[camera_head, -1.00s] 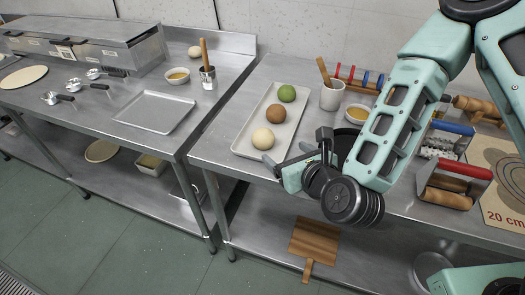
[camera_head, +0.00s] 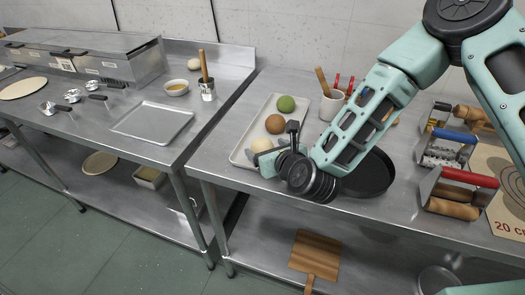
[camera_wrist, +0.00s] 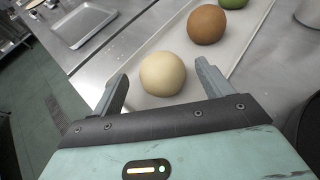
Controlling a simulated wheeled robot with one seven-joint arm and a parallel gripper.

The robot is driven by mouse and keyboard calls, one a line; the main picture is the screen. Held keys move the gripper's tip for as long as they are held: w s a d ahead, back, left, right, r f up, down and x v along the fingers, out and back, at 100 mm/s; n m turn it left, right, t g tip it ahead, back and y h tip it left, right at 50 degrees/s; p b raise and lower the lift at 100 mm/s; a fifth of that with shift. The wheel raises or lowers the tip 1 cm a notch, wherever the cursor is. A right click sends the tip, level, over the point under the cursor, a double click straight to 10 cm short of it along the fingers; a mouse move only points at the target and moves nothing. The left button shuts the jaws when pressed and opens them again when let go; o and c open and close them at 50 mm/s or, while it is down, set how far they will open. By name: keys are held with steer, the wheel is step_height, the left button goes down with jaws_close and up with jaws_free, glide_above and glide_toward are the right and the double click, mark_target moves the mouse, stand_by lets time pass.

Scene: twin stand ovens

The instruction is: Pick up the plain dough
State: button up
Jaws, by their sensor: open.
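The plain dough (camera_head: 262,146) is a pale cream ball at the near end of a light tray (camera_head: 240,152) on the right table. In the wrist view the plain dough (camera_wrist: 163,74) sits between the tips of my open gripper (camera_wrist: 160,85), with space on both sides. In the head view my gripper (camera_head: 268,160) is at the tray's near end and partly covers the dough. A brown dough ball (camera_head: 275,124) and a green dough ball (camera_head: 286,104) lie farther along the tray in a row.
A dark round pan (camera_head: 368,175) lies right of the tray, partly behind my arm. A white cup with tools (camera_head: 331,105) stands behind. Presses with red and blue handles (camera_head: 462,178) are at the right. An empty tray (camera_head: 152,121) lies on the left table.

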mark_target(263, 144)
steer(key=shift+p+x, duration=0.4)
steer(key=shift+x, duration=1.35)
steer(key=shift+r, duration=0.1)
steer(key=c, duration=0.8)
steer(key=shift+r, duration=0.15)
